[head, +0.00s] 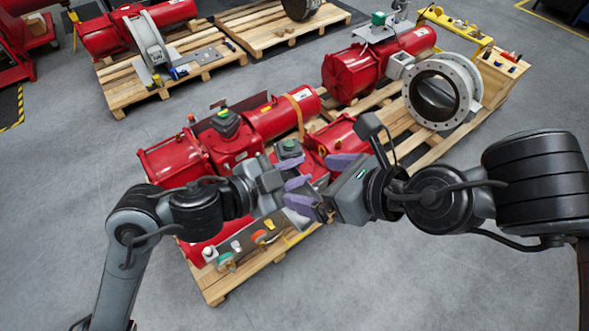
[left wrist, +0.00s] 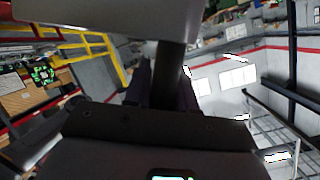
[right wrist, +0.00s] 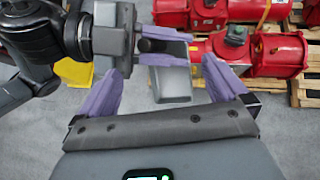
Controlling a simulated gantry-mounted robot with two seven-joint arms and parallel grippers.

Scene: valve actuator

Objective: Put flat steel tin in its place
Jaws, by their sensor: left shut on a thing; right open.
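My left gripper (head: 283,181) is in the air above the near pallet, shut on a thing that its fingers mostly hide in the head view. In the right wrist view the left gripper (right wrist: 165,46) has a dark round piece between its purple fingers. A smooth grey block with rounded corners, seemingly the flat steel tin (right wrist: 172,86), shows just below those fingers. A large grey slab with a dark post fills the top of the left wrist view. My right gripper (head: 327,184) is open and empty, facing the left gripper, with the grey block between its spread fingers in its own view.
Red actuators (head: 232,143) lie on the near pallet (head: 225,287), with several small parts along its front edge. A grey flanged valve (head: 437,95) stands on the pallet at right. Another pallet (head: 120,90) is at back left. Grey floor in front is clear.

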